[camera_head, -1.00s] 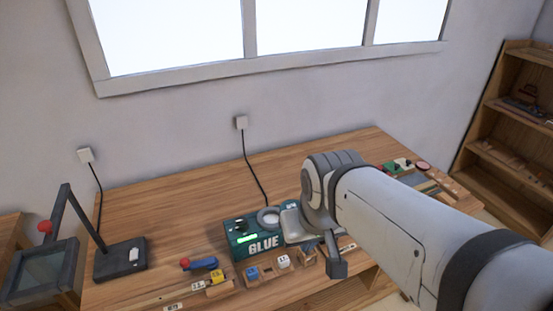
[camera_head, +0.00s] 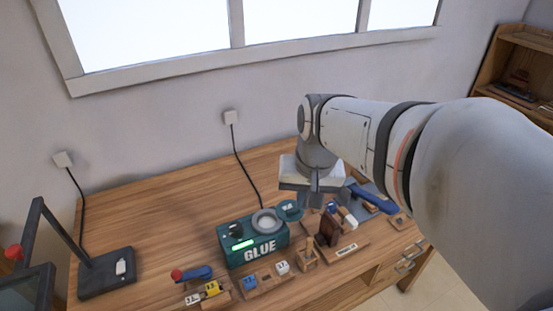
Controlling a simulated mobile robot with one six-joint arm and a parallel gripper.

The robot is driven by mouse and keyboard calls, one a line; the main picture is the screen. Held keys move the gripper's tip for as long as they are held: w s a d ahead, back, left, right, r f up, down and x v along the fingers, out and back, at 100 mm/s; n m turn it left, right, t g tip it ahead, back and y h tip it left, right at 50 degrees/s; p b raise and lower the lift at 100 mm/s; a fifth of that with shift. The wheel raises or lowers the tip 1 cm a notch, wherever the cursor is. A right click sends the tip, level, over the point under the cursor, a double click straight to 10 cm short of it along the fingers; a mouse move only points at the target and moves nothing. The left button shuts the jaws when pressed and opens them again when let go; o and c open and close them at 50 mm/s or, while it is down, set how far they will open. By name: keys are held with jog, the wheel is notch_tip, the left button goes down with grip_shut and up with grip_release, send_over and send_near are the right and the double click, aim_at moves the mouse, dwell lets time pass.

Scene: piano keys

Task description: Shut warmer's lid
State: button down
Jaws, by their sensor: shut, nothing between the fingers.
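The glue warmer (camera_head: 253,243) is a green box marked GLUE, with a dark knob and a lit green strip, on the workbench. The round pot opening (camera_head: 267,221) on its top is uncovered and has a pale rim. The teal round lid (camera_head: 289,210) is open at the right of the opening. My gripper (camera_head: 314,200) points down just to the right of the lid, shut and empty. I cannot tell whether it touches the lid.
Wooden blocks with small labelled parts (camera_head: 266,280) line the bench front. A dark upright piece (camera_head: 328,232) and a blue-handled tool (camera_head: 373,198) lie right of the warmer. A black lamp-like stand (camera_head: 106,272) is at left. The bench behind the warmer is clear.

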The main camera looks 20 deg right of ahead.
aim_at(290, 208)
jog(key=w+d+f+m+g+y+b, duration=0.1)
jog(key=w+d+f+m+g+y, duration=0.1)
jog(key=w+d+f+m, duration=0.55)
jog(key=w+d+f+m+g+y+b, duration=0.15)
jog(key=w+d+f+m, duration=0.3)
jog(key=w+d, duration=0.5)
jog(key=a+f+p, duration=0.2)
jog(key=a+f, duration=0.6)
jog(key=shift+s+a+f, duration=0.2)
jog(key=shift+a+f, duration=0.15)
jog(key=shift+s+m+t+y, duration=0.15)
jog(key=shift+m+t+y, duration=0.1)
jog(key=shift+m, duration=0.05)
